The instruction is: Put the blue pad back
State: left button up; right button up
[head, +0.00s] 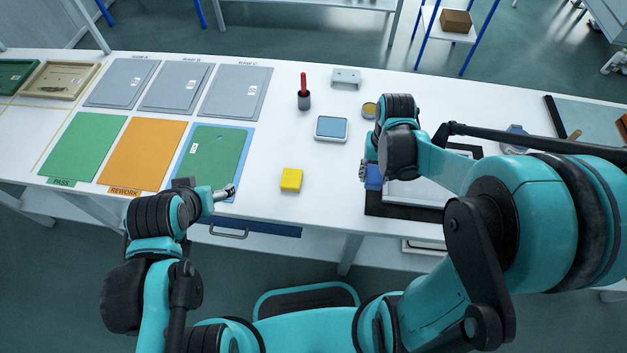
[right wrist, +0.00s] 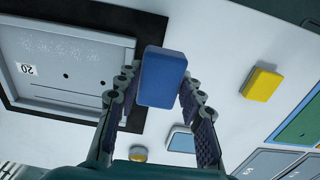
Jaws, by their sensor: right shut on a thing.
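The blue pad (right wrist: 162,78) is a small rounded block held between the two fingers of my right gripper (right wrist: 160,90). In the head view the pad (head: 374,177) shows partly beneath the right gripper (head: 367,174), at the left edge of the black panel fixture (head: 385,209). The fixture holds a grey panel (right wrist: 75,65) labelled 20, which my right arm partly hides in the head view.
A yellow block (head: 291,180) lies left of the fixture. A shallow tray with a blue inside (head: 331,128), a cup with a red tool (head: 303,97) and a grey bracket (head: 346,78) stand behind. PASS (head: 82,146) and REWORK (head: 143,154) mats lie left.

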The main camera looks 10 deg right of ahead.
jog(key=b, duration=0.4)
send_over(333, 187)
notch_tip(333, 187, down, 7)
jog(key=shift+r, duration=0.2)
jog(key=shift+f+b, duration=0.75)
jog(key=shift+f, duration=1.25)
jog(key=shift+f, duration=0.1)
jog(key=o, duration=1.3)
